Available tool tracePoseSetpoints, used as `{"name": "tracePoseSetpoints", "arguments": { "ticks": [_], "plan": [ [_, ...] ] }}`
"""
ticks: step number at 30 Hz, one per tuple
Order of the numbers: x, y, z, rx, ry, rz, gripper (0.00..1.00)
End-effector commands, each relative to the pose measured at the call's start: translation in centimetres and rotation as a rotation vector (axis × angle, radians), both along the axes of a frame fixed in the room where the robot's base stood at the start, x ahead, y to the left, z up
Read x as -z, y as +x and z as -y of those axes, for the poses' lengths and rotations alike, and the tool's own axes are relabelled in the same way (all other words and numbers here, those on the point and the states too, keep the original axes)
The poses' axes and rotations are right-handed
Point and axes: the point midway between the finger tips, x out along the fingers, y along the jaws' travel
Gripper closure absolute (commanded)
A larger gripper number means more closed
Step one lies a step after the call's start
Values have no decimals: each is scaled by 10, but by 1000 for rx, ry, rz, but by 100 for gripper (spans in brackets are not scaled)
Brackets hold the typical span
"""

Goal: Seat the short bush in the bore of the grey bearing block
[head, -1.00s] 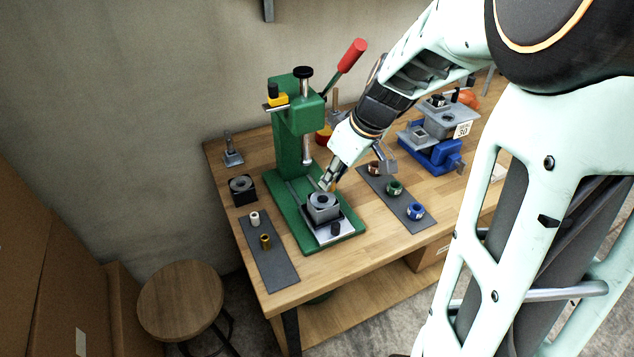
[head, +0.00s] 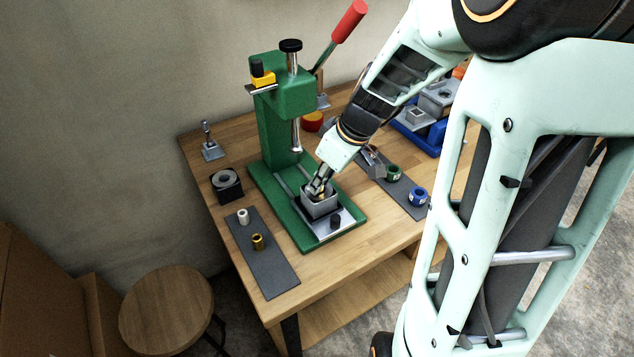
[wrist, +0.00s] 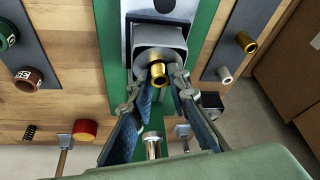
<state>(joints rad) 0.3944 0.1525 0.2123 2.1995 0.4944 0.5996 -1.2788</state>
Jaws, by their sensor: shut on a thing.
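The grey bearing block (head: 320,208) sits on the silver plate (head: 342,231) of the green press. In the wrist view its top face (wrist: 160,38) is turned toward me, with the round bore partly hidden by my fingers. My gripper (head: 319,190) is at the block's top, shut on a short brass bush (wrist: 158,74). In the wrist view the bush is between my two fingertips (wrist: 166,72), over the bore's near side. I cannot tell whether its lower end is inside the bore. In the head view my fingers mostly hide it.
The green press (head: 285,98) has its ram (head: 296,135) just behind my gripper. A dark mat (head: 268,275) at left holds a white bush (head: 243,216) and another brass bush (head: 258,241). A black block (head: 227,186) stands behind it. Coloured rings, including a blue one (head: 418,197), lie at right.

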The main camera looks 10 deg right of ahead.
Motion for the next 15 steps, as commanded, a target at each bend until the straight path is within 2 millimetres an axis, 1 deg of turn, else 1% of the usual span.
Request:
{"name": "tracePoseSetpoints", "arguments": {
  "ticks": [7, 15],
  "plan": [
    [0, 0, 0, -1, 0, 2, 100],
    [7, 0, 0, -1, -1, 1, 100]
  ]
}}
